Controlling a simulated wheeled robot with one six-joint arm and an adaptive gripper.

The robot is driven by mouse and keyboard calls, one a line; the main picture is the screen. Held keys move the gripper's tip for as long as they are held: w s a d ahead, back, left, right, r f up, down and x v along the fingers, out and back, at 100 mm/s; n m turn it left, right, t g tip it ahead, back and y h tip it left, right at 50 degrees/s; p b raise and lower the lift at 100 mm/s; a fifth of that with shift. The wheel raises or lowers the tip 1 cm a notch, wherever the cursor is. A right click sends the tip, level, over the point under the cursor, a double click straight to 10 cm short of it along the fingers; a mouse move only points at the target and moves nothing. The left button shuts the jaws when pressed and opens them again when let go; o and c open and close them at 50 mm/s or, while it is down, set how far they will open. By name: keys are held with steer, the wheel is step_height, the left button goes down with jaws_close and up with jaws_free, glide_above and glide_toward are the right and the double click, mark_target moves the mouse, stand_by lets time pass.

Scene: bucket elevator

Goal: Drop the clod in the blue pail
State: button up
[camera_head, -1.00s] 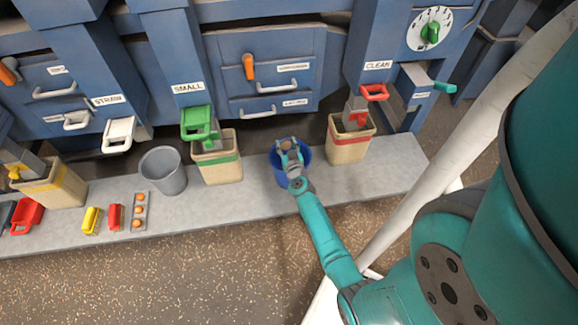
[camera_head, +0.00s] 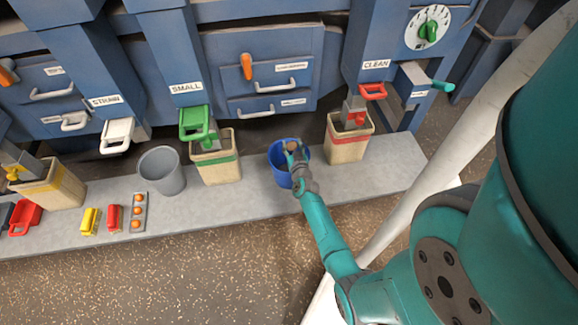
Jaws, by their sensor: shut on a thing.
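The blue pail (camera_head: 278,174) stands upright on the grey ledge, between the green-banded bin and the red-banded bin. My gripper (camera_head: 293,150) is over the pail's mouth, toward its right side. It is shut on a small brown clod (camera_head: 291,146), which shows at the fingertips above the pail's opening. My gripper and wrist hide part of the pail's right side. How far the clod is above the pail's rim is hard to tell.
The green-banded bin (camera_head: 220,172) is left of the pail, the red-banded bin (camera_head: 347,148) right. A grey bucket (camera_head: 163,172) stands farther left. The blue machine with its green handle (camera_head: 194,123) and red handle (camera_head: 373,92) rises behind.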

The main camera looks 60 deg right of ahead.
steer(key=shift+f, duration=1.45)
steer(key=o, duration=1.2)
steer(key=shift+o, duration=0.2)
steer(key=shift+a, duration=0.15)
steer(key=v, duration=1.1)
steer(key=shift+s+a, duration=0.25)
steer(key=shift+s, duration=0.1)
